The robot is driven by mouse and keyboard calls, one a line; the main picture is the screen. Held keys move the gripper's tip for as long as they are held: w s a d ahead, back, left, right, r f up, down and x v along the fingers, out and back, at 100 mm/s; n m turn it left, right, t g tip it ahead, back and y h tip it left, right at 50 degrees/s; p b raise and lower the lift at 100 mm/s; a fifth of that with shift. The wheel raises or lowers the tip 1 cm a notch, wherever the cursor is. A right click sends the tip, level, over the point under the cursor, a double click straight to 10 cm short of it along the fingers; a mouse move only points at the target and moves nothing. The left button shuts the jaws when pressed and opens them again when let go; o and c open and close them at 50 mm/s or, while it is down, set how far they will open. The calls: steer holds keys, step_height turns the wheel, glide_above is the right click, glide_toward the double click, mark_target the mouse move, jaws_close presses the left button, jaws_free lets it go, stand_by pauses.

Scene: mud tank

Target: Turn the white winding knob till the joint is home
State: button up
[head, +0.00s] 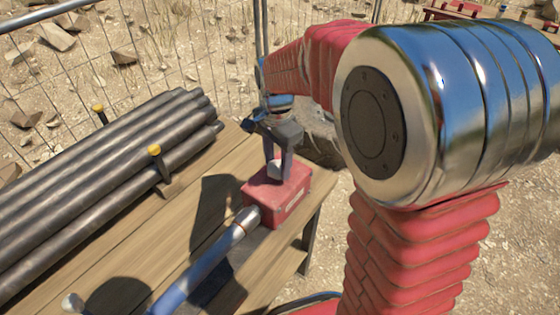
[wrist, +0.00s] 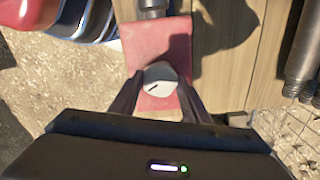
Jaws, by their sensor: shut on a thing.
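The white winding knob (head: 275,169) sits on top of a red box (head: 288,202) near the table's right edge. My gripper (head: 278,165) points down over the box, with its fingers shut on the knob from both sides. In the wrist view the knob (wrist: 160,80) lies between the two dark fingers (wrist: 160,97) and bears a short black mark. A pipe with a silver collar (head: 243,222) and a blue length (head: 200,270) runs into the box's near-left side. The inside of the joint is hidden.
Several dark pipes (head: 110,170) lie stacked on the wooden table (head: 130,240) to the left, held by stakes with yellow tops (head: 154,150). A wire fence (head: 150,50) stands behind. Bare table lies between pipes and box.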

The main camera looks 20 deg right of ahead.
mark_target(277, 165)
steer(key=shift+w+a+r, duration=0.15)
steer(key=shift+w, duration=0.05)
steer(key=o, duration=1)
steer(key=shift+o, duration=0.2)
steer(key=shift+s, duration=0.1)
step_height(277, 165, up, 14)
steer(key=shift+f, duration=0.25)
